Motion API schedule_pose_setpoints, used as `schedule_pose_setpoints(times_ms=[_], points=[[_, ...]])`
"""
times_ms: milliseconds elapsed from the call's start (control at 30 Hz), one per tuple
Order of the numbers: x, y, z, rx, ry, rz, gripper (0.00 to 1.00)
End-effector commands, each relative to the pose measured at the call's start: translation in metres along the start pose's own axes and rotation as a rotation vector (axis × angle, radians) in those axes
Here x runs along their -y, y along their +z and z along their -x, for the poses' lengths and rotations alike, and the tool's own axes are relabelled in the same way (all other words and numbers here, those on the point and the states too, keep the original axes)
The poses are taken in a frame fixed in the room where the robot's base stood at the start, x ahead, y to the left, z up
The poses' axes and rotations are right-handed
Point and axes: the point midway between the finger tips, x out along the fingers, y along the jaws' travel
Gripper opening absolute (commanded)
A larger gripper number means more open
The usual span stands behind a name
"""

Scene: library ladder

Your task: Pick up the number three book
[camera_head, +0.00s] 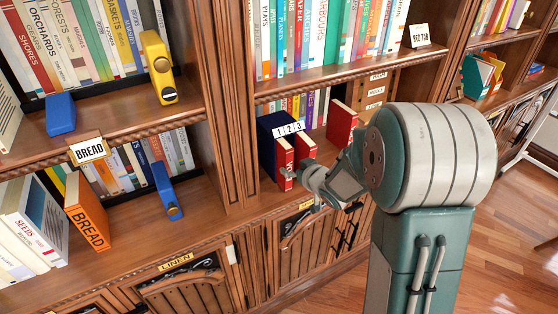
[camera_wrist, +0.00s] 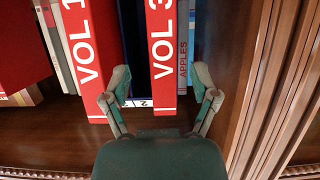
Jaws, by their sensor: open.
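The red book marked VOL 3 (camera_wrist: 162,45) stands in the middle of the wrist view, its spine facing my gripper. In the head view, the nearest red book (camera_head: 284,165), at the blue holder's left end, appears to be this one. My gripper (camera_wrist: 162,82) is open, with one finger on each side of the VOL 3 spine near its lower end in the picture. Whether the fingers touch the book cannot be told. A red VOL 1 book (camera_wrist: 85,50) stands to its left in the wrist view. In the head view my gripper (camera_head: 290,175) is right at the red books.
Another red book (camera_head: 341,122) stands to the right. A wooden post (camera_wrist: 262,90) is close on the wrist view's right. An orange BREAD book (camera_head: 86,212) is at the left.

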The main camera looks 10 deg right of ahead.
Motion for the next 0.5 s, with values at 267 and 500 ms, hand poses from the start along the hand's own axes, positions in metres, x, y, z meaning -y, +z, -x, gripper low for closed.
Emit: schedule_pose_setpoints(times_ms=[267, 500], points=[[0.004, 0.003, -0.034, 0.001, -0.002, 0.0, 0.77], [0.003, 0.002, -0.055, -0.001, 0.001, 0.0, 0.77]])
